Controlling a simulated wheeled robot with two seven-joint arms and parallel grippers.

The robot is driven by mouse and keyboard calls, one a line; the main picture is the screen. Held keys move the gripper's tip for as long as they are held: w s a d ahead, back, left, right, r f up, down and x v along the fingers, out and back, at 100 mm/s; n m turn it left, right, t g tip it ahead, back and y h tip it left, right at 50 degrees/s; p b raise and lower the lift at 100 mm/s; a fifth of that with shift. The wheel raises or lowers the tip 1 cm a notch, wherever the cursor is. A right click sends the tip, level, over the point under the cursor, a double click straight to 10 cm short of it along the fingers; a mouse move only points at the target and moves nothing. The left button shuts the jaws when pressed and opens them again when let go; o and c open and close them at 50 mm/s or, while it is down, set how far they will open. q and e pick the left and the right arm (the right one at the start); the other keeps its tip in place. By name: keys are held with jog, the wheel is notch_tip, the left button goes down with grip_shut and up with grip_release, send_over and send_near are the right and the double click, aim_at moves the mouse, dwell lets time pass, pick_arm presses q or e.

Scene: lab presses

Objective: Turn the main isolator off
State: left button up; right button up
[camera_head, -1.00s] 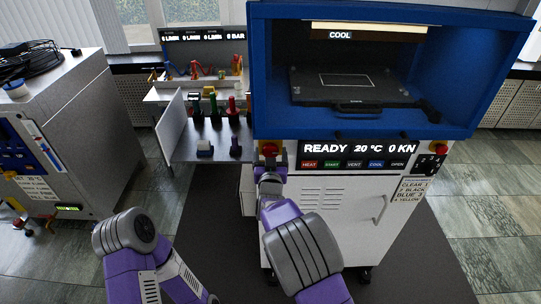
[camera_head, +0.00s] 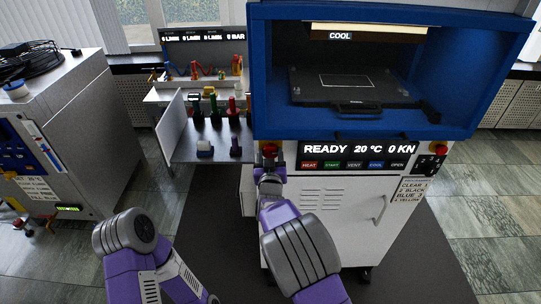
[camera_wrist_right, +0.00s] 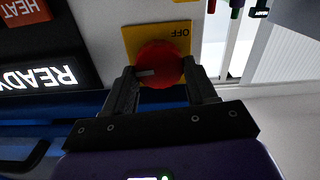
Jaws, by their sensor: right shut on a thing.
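The main isolator is a red rotary knob on a yellow plate at the left of the press's front panel, in the head view (camera_head: 269,149). In the right wrist view the red knob (camera_wrist_right: 160,64) fills the space between the fingers, and the yellow plate (camera_wrist_right: 180,35) reads "OFF" along one edge. A pale mark shows on the knob's left side. My right gripper (camera_wrist_right: 161,82) is shut on the knob; in the head view the gripper (camera_head: 269,165) reaches up to it from below. My left arm shows at the bottom left, but its gripper is out of view.
The press display (camera_head: 358,149) reads "READY 20 °C 0 KN", with a row of buttons below. The blue press chamber (camera_head: 400,118) overhangs the panel. A grey shelf (camera_head: 185,155) with coloured-handled items stands left of the knob. A red button (camera_head: 436,147) sits at the panel's right.

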jog(key=n+p, duration=0.1)
jog(key=n, duration=0.4)
jog(key=shift+a, duration=0.15)
jog(key=n+p, duration=0.1)
jog(key=n, duration=0.3)
jog(key=shift+a+n, duration=0.1)
jog(key=shift+n, duration=0.3)
jog(key=n, duration=0.4)
jog(key=shift+f, duration=0.2)
jog(key=shift+n, duration=1.5)
jog(key=o, duration=1)
jog(key=shift+s, duration=3.85)
